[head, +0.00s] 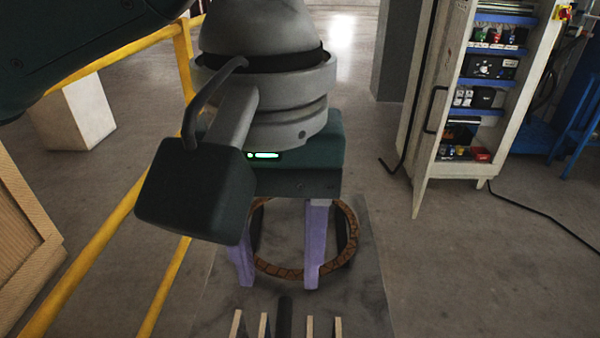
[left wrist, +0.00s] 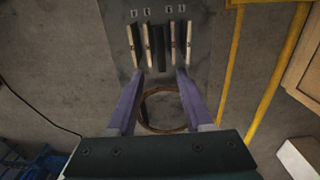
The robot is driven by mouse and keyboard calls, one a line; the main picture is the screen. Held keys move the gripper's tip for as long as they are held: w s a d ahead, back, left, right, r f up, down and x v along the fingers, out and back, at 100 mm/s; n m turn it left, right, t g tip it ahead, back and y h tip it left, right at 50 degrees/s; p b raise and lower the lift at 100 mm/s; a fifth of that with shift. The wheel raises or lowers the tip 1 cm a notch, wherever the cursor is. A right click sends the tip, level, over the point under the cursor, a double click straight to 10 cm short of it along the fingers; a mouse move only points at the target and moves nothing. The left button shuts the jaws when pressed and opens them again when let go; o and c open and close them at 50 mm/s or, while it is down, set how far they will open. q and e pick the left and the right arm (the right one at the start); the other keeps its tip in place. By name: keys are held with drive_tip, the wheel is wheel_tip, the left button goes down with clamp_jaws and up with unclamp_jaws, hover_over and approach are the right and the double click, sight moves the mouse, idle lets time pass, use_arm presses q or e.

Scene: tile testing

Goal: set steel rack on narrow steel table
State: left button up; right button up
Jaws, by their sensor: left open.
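My left gripper (head: 279,284) is open, with its two purple fingers pointing down over a narrow grey surface (head: 213,318), which looks like the narrow steel table. In the left wrist view the open fingertips (left wrist: 160,72) are just short of a row of pale upright slats with a dark bar in the middle (left wrist: 162,45). I cannot tell whether this row is the steel rack. The slats also show at the bottom edge of the head view (head: 287,325), partly cut off. Nothing shows between the fingers at the tips. My right gripper is not in view.
A brown ring (head: 300,273) lies below the fingers, partly hidden by them. Yellow rails (head: 95,250) run along the left, beside a wooden crate (head: 25,240). An open cabinet (head: 440,120) with stocked shelves stands at the right. The floor between is mostly clear, with a dark cable.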

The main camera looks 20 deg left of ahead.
use_arm(q)
drive_tip(key=s+d+f+m+t+h, duration=0.2)
drive_tip(key=s+d+f+m+h, duration=0.2)
drive_tip(key=s, duration=0.2)
drive_tip(key=s+a+f+y, duration=0.1)
drive_tip(key=s+a+y, duration=0.1)
drive_tip(key=a, duration=0.4)
drive_tip(key=s+a+f+m+t+y, duration=0.1)
drive_tip(key=s+a, duration=0.3)
drive_tip(key=a, duration=0.3)
drive_tip(key=shift+a+f+t+y, duration=0.25)
drive_tip(key=shift+f+t+y, duration=0.05)
drive_tip(key=shift+f+y, duration=0.1)
drive_tip(key=shift+s, duration=0.1)
wheel_tip(320, 180, up, 55)
drive_tip(key=p, duration=5.4)
drive_tip(key=shift+p, duration=0.4)
